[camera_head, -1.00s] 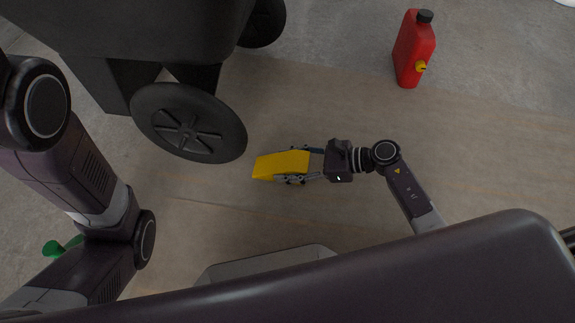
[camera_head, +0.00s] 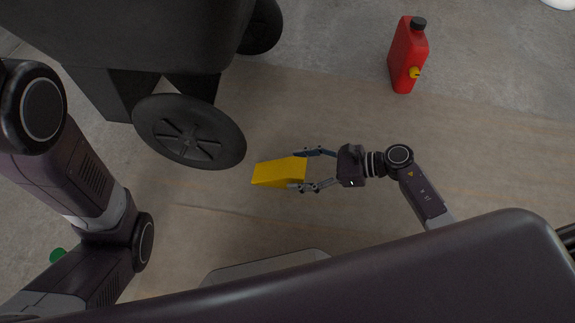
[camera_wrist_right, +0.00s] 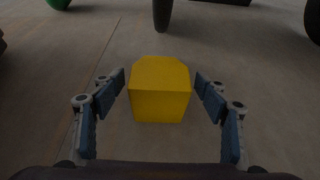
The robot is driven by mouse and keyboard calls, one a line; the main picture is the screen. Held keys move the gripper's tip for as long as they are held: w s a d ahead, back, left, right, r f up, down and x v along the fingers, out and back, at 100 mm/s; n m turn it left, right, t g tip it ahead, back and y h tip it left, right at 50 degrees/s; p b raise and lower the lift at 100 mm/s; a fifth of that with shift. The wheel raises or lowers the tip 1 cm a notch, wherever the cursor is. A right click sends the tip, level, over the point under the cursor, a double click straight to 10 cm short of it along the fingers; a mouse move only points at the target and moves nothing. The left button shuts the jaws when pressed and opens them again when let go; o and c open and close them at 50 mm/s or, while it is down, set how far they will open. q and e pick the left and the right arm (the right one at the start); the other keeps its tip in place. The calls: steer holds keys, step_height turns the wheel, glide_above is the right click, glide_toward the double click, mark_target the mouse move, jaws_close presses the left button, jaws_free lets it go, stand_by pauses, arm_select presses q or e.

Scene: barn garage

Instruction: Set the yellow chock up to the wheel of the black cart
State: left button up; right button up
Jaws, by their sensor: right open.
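The yellow chock (camera_head: 279,172) lies on the floor to the right of the near wheel (camera_head: 189,131) of the black cart (camera_head: 140,40), with a gap between chock and wheel. My right gripper (camera_head: 311,170) is open at the chock's right end, its fingers spread apart. In the right wrist view the chock (camera_wrist_right: 160,89) stands between and just beyond the open fingertips (camera_wrist_right: 160,82), with clear space on both sides. My left arm comes in at the left; its gripper is out of view.
A red canister (camera_head: 407,55) with a black cap stands on the floor at the upper right. A green object (camera_head: 58,255) lies at the lower left, partly behind my left arm. The floor around the chock is clear.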

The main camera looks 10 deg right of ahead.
steer(key=p+v, duration=0.3)
steer(key=v, duration=0.3)
steer(key=shift+s+d+r, duration=0.15)
steer(key=shift+d+r, duration=0.15)
steer(key=shift+s+d+r, duration=0.1)
steer(key=shift+s+d, duration=0.1)
steer(key=shift+d, duration=0.3)
steer(key=shift+a, duration=0.1)
